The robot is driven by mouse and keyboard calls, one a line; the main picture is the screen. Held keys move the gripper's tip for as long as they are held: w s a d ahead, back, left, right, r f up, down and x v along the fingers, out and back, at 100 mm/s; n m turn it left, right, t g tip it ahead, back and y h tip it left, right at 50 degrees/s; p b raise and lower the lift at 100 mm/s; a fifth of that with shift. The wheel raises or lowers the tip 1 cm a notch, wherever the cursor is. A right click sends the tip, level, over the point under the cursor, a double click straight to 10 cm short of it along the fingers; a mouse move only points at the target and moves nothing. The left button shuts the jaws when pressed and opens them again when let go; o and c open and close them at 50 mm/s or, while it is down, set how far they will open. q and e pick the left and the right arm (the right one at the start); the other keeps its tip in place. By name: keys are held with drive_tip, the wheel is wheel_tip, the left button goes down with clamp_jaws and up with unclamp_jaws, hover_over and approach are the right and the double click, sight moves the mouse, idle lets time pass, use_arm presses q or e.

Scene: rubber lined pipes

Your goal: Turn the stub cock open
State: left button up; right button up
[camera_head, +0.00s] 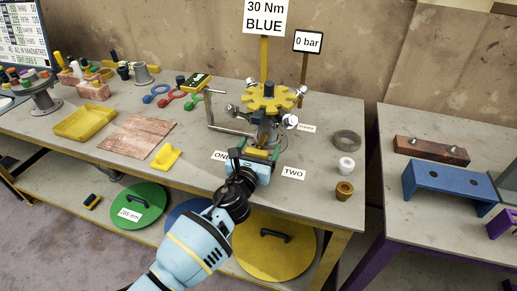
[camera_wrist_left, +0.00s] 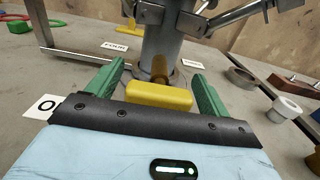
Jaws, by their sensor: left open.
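The stub cock has a yellow bar handle (camera_wrist_left: 160,96) on a brass body (camera_wrist_left: 160,68), low on the grey pipe column (camera_wrist_left: 165,40). In the wrist view the handle lies level, crosswise to the stub. My left gripper (camera_wrist_left: 158,88) is open, its green fingers on either side of the handle, with a gap visible at each end. In the head view the left gripper (camera_head: 261,153) reaches over the table's front edge to the foot of the column, and its fingers partly hide the cock. My right gripper is not in view.
A yellow star-shaped flange (camera_head: 270,97) with clamps tops the column. A bent grey bar (camera_head: 228,130) stands left of it. Labels ONE and TWO (camera_head: 293,173) flank the gripper. A grey ring (camera_head: 346,140), white cup (camera_head: 346,165) and brown cup (camera_head: 344,190) stand right.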

sight(255, 155)
use_arm(q)
drive_tip(key=shift+c, duration=0.4)
drive_tip(key=c, duration=0.9)
drive_tip(key=n, duration=0.5)
drive_tip(key=shift+n, duration=0.4)
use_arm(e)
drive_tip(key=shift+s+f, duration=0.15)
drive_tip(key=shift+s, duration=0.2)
use_arm(q)
drive_tip(key=o, duration=1)
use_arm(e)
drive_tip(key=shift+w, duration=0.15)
use_arm(q)
drive_tip(key=p+v, duration=0.1)
drive_tip(key=v, duration=0.6)
drive_tip(key=shift+r, duration=0.1)
drive_tip(key=shift+s+a+p, duration=0.15)
drive_tip(key=shift+s+p, duration=0.15)
drive_tip(key=shift+s, duration=0.1)
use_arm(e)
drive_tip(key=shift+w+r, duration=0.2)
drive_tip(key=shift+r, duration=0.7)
